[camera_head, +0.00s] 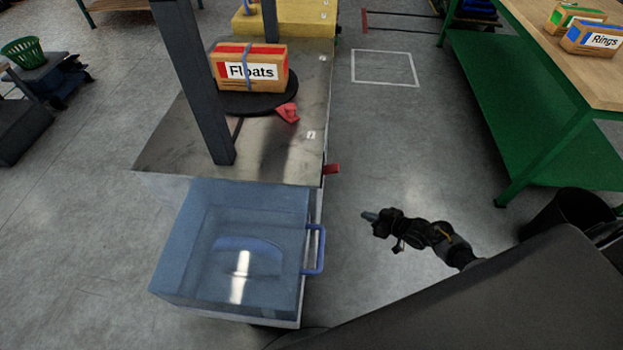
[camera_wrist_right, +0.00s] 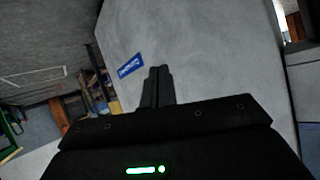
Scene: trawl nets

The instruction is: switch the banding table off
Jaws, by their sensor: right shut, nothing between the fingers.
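The banding table (camera_head: 270,150) is a steel-topped bench with dark upright posts. A box labelled Floats (camera_head: 250,70) with a blue band around it stands on its black round plate (camera_head: 238,101). A small red lever (camera_head: 332,169) sticks out of the table's right side near the front corner; I cannot tell its setting. My right gripper (camera_head: 368,216) is shut and empty, below and to the right of the lever and apart from it. In the wrist view the shut fingers (camera_wrist_right: 158,76) point at a grey panel (camera_wrist_right: 210,60) with a blue label (camera_wrist_right: 130,66). My left gripper is not in view.
A red piece (camera_head: 288,112) lies beside the round plate. A green bench (camera_head: 520,100) with boxes and a black bucket (camera_head: 570,210) are at right. Floor between is clear.

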